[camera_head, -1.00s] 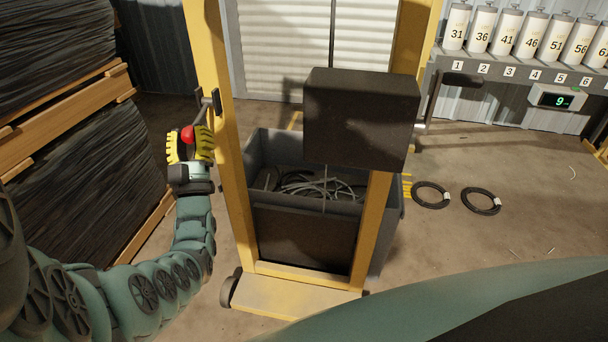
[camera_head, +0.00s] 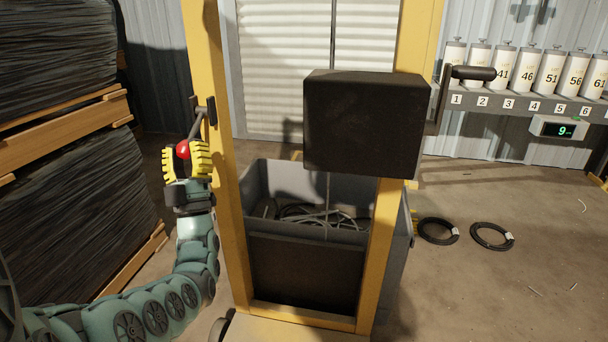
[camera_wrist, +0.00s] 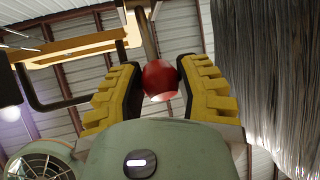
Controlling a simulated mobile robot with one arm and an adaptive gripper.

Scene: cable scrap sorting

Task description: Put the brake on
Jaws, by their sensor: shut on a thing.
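The brake lever (camera_head: 196,124) is a short metal rod on the left yellow post of the frame, with a red ball knob (camera_head: 183,150) at its lower end. My gripper (camera_head: 185,162) has its yellow ribbed fingers on either side of the knob and is shut on it. In the wrist view the red knob (camera_wrist: 160,79) sits between the two dark finger pads, with the rod rising from it. The lever slants down to the left from its dark pivot bracket (camera_head: 211,111).
A yellow upright frame (camera_head: 230,200) carries a dark box (camera_head: 365,125). A grey bin (camera_head: 270,178) with cable scrap stands behind it. Stacked dark bales (camera_head: 75,215) are close on the left. Two cable coils (camera_head: 438,231) lie on open floor at the right.

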